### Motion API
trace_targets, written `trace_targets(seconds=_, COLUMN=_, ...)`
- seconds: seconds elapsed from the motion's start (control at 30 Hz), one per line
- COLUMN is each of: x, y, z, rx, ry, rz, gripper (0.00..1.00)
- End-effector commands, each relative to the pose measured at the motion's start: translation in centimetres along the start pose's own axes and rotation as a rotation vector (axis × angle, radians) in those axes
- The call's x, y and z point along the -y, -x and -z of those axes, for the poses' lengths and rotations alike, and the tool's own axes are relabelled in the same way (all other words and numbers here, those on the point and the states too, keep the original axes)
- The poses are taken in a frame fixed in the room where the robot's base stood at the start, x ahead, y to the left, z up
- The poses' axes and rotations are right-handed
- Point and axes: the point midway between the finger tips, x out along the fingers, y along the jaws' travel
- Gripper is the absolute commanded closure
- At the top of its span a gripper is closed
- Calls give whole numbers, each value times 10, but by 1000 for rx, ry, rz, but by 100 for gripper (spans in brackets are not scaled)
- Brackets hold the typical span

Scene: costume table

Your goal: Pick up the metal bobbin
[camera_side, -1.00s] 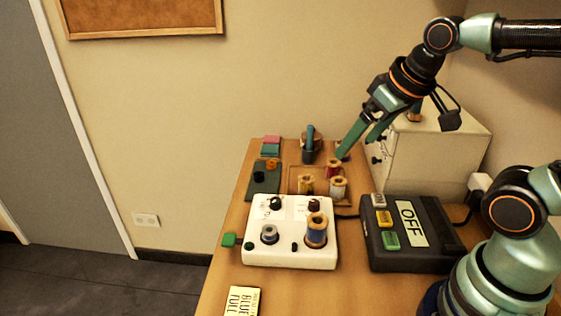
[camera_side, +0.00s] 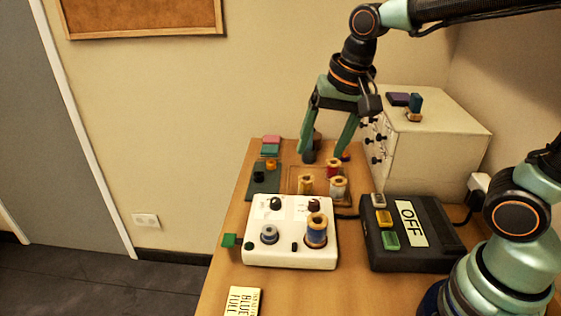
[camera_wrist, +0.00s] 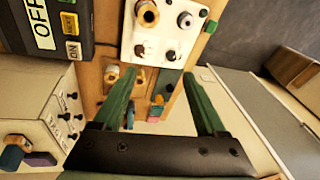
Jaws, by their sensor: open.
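The metal bobbin (camera_side: 269,233), a small grey spool, sits at the front left of the white winder unit (camera_side: 290,258). It also shows near the top of the wrist view (camera_wrist: 185,19). My gripper (camera_side: 327,152) is open and empty, fingers pointing down, above the back part of the table, behind the winder. In the wrist view my gripper (camera_wrist: 161,76) has its fingers wide apart, with the bobbin well beyond the fingertips. A finger partly covers the dark thing at the back.
A tall thread spool (camera_side: 317,233) stands right of the bobbin. A shallow tray (camera_side: 292,182) with several spools lies behind the winder. A black box marked OFF (camera_side: 445,258) and a cream drawer cabinet (camera_side: 432,155) stand to the right. A yellow card (camera_side: 242,301) lies at the front.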

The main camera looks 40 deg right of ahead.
Motion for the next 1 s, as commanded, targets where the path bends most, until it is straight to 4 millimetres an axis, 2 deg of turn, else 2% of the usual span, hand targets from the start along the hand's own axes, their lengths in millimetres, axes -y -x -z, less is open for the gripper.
trace_targets(seconds=0.03, x=13, y=-8, z=-2, rx=31, ry=-81, rz=-24, gripper=26)
trace_targets(seconds=0.2, x=50, y=-35, z=-10, rx=95, ry=-397, rz=-117, gripper=26)
trace_targets(seconds=0.43, x=81, y=-67, z=-25, rx=111, ry=-702, rz=-230, gripper=26)
trace_targets(seconds=0.67, x=86, y=-85, z=-32, rx=107, ry=-790, rz=-264, gripper=26)
trace_targets(seconds=1.0, x=76, y=-135, z=-41, rx=107, ry=-789, rz=-263, gripper=26)
